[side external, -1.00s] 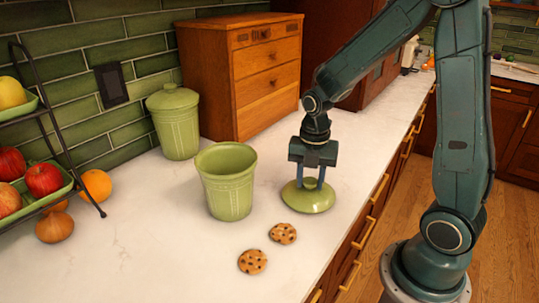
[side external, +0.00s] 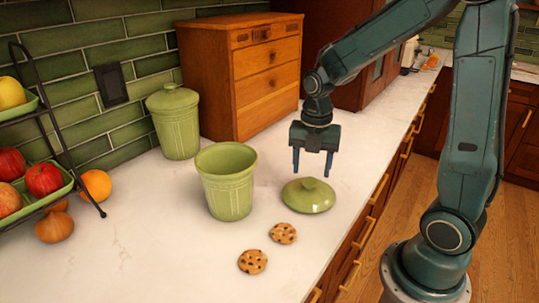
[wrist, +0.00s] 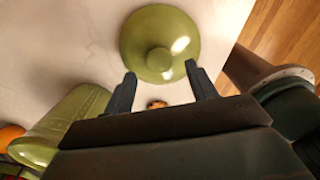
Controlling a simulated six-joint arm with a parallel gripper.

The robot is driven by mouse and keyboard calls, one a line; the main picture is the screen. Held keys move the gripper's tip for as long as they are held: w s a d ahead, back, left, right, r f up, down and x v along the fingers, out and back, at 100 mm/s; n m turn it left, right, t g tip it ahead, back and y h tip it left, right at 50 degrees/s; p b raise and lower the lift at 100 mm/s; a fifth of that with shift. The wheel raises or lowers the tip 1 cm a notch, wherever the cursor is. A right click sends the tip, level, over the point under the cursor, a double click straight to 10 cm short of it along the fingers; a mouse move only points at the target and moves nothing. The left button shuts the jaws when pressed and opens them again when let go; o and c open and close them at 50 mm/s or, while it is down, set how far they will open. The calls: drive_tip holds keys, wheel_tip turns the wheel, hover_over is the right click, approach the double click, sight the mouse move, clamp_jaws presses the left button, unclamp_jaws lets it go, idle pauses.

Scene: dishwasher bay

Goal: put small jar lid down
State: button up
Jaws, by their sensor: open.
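The small green jar lid (side external: 308,197) lies flat on the white counter, knob up, to the right of the open green jar (side external: 226,181). My gripper (side external: 313,174) is open and empty, above the lid and apart from it. In the wrist view the lid (wrist: 160,38) shows whole, just beyond the two parted fingertips (wrist: 160,78). The open jar (wrist: 72,122) shows at the left of that view, partly hidden by my gripper body.
Two cookies (side external: 283,233) lie on the counter in front of the lid. A lidded green jar (side external: 175,122) and a wooden drawer chest (side external: 245,75) stand behind. A fruit rack (side external: 75,160) is at the left. The counter's edge runs along the right.

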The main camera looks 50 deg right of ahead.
sight(311, 183)
wheel_tip(311, 183, up, 8)
idle(0.5)
drive_tip(key=shift+r, duration=0.1)
idle(0.4)
drive_tip(key=s+a+r+m+t, duration=0.2)
drive_tip(key=s+m, duration=0.4)
drive_tip(key=m, duration=0.5)
drive_tip(key=s+a+r+m+t, duration=0.2)
drive_tip(key=s+a+m, duration=0.3)
drive_tip(key=m, duration=0.6)
drive_tip(key=shift+s+r+t, duration=0.3)
drive_tip(key=shift+s+t, duration=0.5)
